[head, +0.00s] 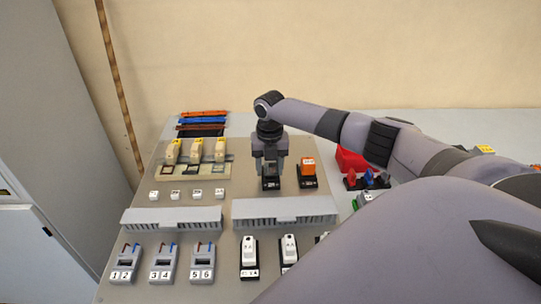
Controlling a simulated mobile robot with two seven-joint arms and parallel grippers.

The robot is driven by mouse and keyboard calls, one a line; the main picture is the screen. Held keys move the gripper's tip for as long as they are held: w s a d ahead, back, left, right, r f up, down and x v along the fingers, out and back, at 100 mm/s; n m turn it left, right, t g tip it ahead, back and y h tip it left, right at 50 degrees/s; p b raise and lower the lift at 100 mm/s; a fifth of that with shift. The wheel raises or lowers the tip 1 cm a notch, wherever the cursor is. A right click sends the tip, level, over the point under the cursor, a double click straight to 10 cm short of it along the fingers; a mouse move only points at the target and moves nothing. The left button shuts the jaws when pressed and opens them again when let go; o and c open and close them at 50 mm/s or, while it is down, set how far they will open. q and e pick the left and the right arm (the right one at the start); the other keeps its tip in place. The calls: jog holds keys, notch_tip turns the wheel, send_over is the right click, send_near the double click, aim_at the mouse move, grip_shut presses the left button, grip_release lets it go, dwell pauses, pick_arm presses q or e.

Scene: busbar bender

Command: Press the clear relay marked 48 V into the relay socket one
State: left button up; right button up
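My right gripper (270,168) points down over a black relay socket (270,184) in the upper middle of the panel. Its two grey fingers stand a little apart, right at the socket. I cannot make out a clear relay or a 48 V mark between them; that spot is small and dark. An orange relay (307,166) sits upright in the black socket just right of the gripper. The socket's number is too small to read. My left gripper is not in view.
Two grey slotted ducts (172,219) (284,214) cross the panel (222,262) in front of the sockets. Several yellow-topped cream parts (196,151) stand to the left. A red object (350,160) is close on the right. My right arm hides the lower right.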

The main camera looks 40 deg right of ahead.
jog(key=shift+o, duration=1)
jog(key=shift+s+f, duration=0.1)
jog(key=shift+f, duration=0.1)
jog(key=shift+s+d, duration=0.1)
jog(key=shift+d, duration=0.05)
jog(key=shift+s+f, duration=0.1)
jog(key=r, duration=0.7)
jog(key=shift+w+a+r, duration=0.2)
jog(key=shift+w+r, duration=0.1)
jog(key=shift+r, duration=0.1)
jog(key=shift+c, duration=0.3)
